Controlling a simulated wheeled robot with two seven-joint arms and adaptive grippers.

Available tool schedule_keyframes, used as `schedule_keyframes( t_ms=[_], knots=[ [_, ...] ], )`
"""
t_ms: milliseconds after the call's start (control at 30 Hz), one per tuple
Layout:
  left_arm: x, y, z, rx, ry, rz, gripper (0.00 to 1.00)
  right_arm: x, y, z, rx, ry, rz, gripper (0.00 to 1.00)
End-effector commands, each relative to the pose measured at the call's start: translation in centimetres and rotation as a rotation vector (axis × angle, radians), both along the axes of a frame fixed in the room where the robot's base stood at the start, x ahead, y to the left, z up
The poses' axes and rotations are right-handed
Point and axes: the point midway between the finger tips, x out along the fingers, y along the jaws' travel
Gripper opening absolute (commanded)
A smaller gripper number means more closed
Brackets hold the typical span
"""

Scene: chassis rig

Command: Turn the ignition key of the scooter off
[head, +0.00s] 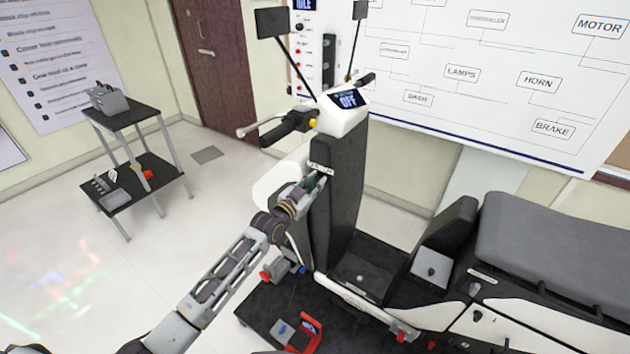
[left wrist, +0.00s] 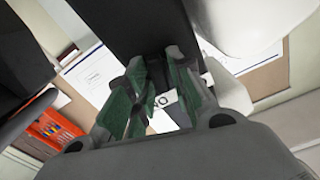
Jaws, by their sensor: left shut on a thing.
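The scooter (head: 343,200) stands in the middle of the head view. Its dash display (head: 348,99) reads OFF. A small white ignition label (head: 321,168) sits on the black front column, and part of it also shows in the left wrist view (left wrist: 163,98). My left gripper (head: 317,181) is at the column just below this label. In the left wrist view its green-padded fingers (left wrist: 160,88) are closed in front of the label. They are shut on the ignition key, which they hide, so its angle cannot be told. My right gripper is out of view.
The left handlebar grip (head: 290,126) and mirror (head: 271,22) are above my left gripper. The scooter seat (head: 555,250) is at the right. A two-shelf cart (head: 130,117) stands at the left. A red-handled item (head: 306,334) lies on the black platform below.

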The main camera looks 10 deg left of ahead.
Motion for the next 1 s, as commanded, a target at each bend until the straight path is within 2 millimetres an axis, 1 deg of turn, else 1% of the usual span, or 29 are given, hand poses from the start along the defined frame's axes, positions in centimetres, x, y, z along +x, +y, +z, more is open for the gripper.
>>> schedule_keyframes(
  t_ms=[33,200,400,933,967,1000],
  knots=[
    [0.0,0.0,0.0,-0.032,0.017,0.000,0.00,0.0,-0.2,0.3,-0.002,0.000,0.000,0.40],
    [0.0,0.0,0.0,-0.139,0.059,0.001,0.00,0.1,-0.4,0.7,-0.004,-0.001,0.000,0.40],
    [0.0,0.1,0.0,-0.213,0.089,0.000,0.00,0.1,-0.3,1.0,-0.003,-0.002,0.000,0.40],
    [0.0,0.1,-0.1,-0.241,0.099,0.000,0.00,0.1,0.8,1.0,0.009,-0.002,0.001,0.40],
    [0.0,0.1,-0.1,-0.240,0.100,0.000,0.26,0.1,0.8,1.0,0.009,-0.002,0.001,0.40],
    [0.0,0.1,-0.1,-0.241,0.099,0.000,0.31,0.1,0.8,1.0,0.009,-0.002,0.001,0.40]
  ],
)
